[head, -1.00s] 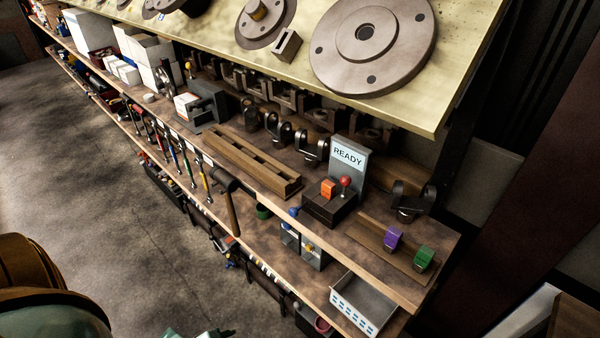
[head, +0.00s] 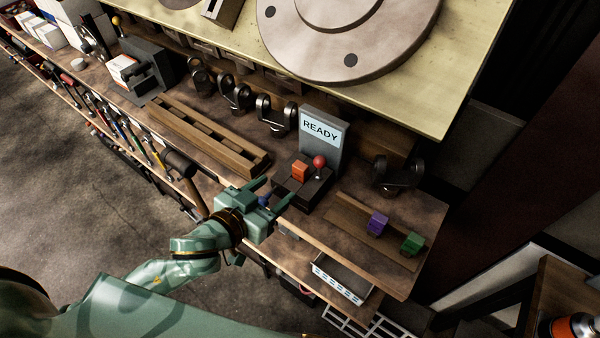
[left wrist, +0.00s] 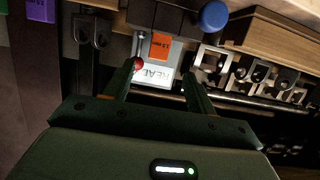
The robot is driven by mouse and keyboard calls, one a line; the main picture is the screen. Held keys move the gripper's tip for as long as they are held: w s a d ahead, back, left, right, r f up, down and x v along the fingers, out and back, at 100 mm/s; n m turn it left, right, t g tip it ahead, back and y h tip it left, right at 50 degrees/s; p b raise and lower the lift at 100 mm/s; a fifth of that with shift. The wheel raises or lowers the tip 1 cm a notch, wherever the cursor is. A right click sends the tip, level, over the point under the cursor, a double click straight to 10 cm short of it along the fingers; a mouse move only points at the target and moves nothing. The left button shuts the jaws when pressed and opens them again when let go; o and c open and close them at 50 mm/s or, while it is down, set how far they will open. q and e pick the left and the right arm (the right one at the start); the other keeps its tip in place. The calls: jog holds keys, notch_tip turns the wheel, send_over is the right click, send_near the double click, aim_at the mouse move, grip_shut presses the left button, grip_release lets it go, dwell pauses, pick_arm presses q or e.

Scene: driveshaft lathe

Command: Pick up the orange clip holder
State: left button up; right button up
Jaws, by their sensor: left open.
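The orange clip holder (head: 300,170) sits on a dark block in front of the READY sign (head: 321,132), left of a red-knobbed lever (head: 319,161). My left gripper (head: 276,192) is open and empty at the shelf's front edge, just in front of and left of the dark block, its fingers pointing toward it. In the left wrist view the orange clip holder (left wrist: 160,46) shows beyond and between the open fingers (left wrist: 160,74), apart from them. My right gripper is not in view.
A purple clip holder (head: 377,223) and a green one (head: 412,243) stand on a wooden strip to the right. A blue knob (left wrist: 214,15) is near the fingers in the left wrist view. A wooden slotted rail (head: 208,137) lies left; a white bin (head: 342,279) is below.

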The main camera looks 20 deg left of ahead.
aim_at(298, 173)
pick_arm(q)
jog(key=x, duration=0.7)
jog(key=shift+w+d+f+b, duration=0.1)
jog(key=shift+w+f+b, duration=0.2)
jog(key=shift+b, duration=0.1)
jog(key=shift+w+d, duration=0.15)
jog(key=shift+w, duration=0.1)
jog(key=c, duration=1.1)
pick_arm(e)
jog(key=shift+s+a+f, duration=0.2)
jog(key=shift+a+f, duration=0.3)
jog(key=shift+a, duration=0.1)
